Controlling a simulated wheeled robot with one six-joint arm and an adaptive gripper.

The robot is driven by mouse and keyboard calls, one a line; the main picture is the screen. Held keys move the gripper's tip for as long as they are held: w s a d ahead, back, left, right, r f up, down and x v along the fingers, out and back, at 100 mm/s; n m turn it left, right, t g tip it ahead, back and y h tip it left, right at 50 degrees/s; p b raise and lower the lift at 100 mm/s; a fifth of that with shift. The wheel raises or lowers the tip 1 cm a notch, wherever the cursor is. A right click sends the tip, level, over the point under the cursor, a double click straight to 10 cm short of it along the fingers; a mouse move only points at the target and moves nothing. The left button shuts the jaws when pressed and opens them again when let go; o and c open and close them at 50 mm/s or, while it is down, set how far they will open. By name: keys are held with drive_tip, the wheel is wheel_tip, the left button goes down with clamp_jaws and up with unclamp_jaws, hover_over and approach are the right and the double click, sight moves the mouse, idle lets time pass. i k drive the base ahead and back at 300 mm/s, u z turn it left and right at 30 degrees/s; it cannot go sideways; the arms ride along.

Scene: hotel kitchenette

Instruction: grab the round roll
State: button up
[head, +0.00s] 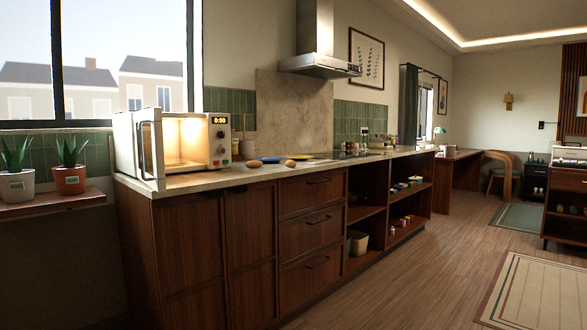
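Two small brown, bread-like things lie on the counter (215,178) in the head view. One brown thing (254,164) is just right of the microwave, near the counter's front edge. The other brown thing (290,163) lies a little farther right, beside something blue and yellow. Both are too small for me to tell surely which is the round roll. My gripper is not in view.
The microwave (220,143) stands lit with its door (150,148) swung open at the counter's left end. Potted plants (70,178) sit on a ledge at left. Drawers and open shelves lie below the counter. Wooden floor (420,265) is clear in front.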

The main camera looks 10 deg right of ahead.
sight(290, 164)
drive_tip(key=u, duration=0.65)
drive_tip(key=i, duration=2.1)
drive_tip(key=z, duration=1.25)
drive_tip(key=i, duration=0.9)
drive_tip(key=z, duration=1.05)
